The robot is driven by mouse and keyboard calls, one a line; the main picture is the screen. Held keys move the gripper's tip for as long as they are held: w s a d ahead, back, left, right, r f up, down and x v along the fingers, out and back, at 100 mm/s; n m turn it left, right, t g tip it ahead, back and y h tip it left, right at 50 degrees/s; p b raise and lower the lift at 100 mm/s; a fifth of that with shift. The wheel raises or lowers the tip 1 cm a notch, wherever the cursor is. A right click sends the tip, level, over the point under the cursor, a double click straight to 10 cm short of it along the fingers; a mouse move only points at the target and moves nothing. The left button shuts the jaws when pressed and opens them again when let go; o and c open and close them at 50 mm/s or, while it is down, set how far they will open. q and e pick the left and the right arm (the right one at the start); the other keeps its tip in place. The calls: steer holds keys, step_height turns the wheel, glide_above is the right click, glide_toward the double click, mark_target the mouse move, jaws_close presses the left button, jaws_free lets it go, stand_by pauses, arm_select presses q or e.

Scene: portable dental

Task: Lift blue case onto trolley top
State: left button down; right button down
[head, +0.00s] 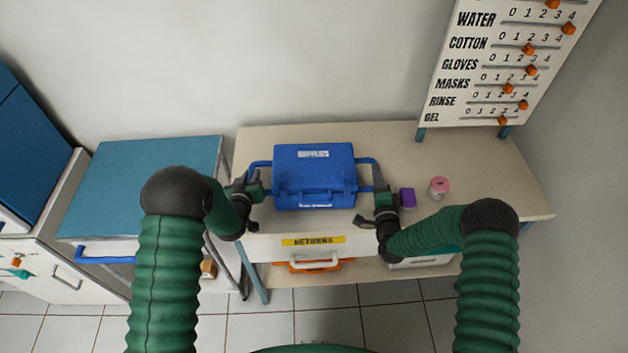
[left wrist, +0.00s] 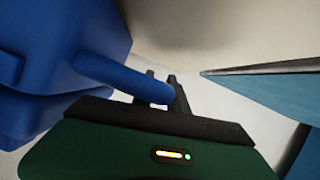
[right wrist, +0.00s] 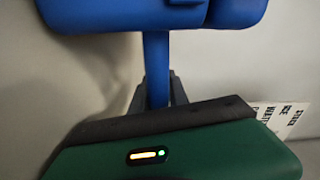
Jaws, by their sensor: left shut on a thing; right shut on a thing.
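The blue case (head: 315,172) is upright at the beige table, with a side handle at each end. My left gripper (head: 252,182) is shut on its left side handle, which also shows in the left wrist view (left wrist: 118,77). My right gripper (head: 381,190) is shut on its right side handle, also seen in the right wrist view (right wrist: 157,62). Whether the case's underside touches the table cannot be told. The trolley with a flat blue top (head: 145,180) stands left of the table, and its top is bare.
The beige table (head: 490,170) carries a purple block (head: 407,198) and a pink-topped roll (head: 439,188) right of my right gripper. A drawer labelled RETURNS (head: 350,248) is at the table front. A stock board (head: 510,65) stands at the back right. A narrow gap separates trolley and table.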

arm_select(q)
steer(key=shift+a+r, duration=0.1)
steer(key=shift+a, duration=0.1)
arm_select(e)
steer(key=shift+s+f, duration=0.15)
steer(key=shift+f, duration=0.05)
